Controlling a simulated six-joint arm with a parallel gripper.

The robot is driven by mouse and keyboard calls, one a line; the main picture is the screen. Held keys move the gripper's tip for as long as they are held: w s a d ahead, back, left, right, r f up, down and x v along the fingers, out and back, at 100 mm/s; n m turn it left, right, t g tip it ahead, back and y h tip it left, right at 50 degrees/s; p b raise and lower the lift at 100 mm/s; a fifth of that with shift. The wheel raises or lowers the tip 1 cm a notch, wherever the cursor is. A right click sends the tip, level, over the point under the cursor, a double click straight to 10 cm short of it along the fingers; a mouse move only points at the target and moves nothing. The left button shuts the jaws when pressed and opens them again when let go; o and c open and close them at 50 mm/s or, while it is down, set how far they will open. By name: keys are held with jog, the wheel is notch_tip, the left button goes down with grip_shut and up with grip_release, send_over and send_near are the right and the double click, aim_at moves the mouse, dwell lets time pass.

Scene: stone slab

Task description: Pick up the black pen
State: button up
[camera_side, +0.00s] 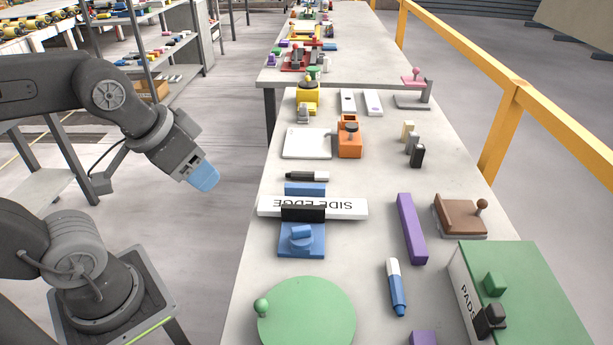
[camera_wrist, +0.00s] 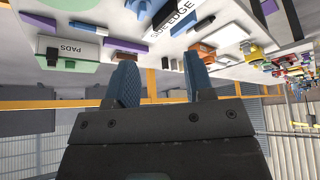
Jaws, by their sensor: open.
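My gripper (camera_side: 203,178) is up in the air off the slab's left side, well apart from the pen. In the wrist view my gripper (camera_wrist: 160,65) shows two blue fingers spread apart with nothing between them.
The SIDE EDGE bar (camera_side: 340,208) and a blue fixture (camera_side: 302,238) stand near the pen. A white plate (camera_side: 307,142) and an orange box (camera_side: 349,140) lie beyond it. A blue-and-white marker (camera_side: 396,287), purple bar (camera_side: 411,229) and green disc (camera_side: 307,312) are nearer.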

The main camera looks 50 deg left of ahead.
jog(key=shift+o, duration=0.5)
jog(key=m+g, duration=0.6)
jog(key=m, duration=0.3)
send_over(310, 173)
notch_tip(310, 173, down, 11)
notch_tip(310, 173, down, 8)
jog(key=shift+f, duration=0.1)
jog(key=shift+s+a+f, duration=0.1)
jog(key=shift+a+f, duration=0.05)
jog(key=shift+f, duration=1.25)
jog(key=shift+a+f, duration=0.1)
jog(key=shift+f, duration=1.25)
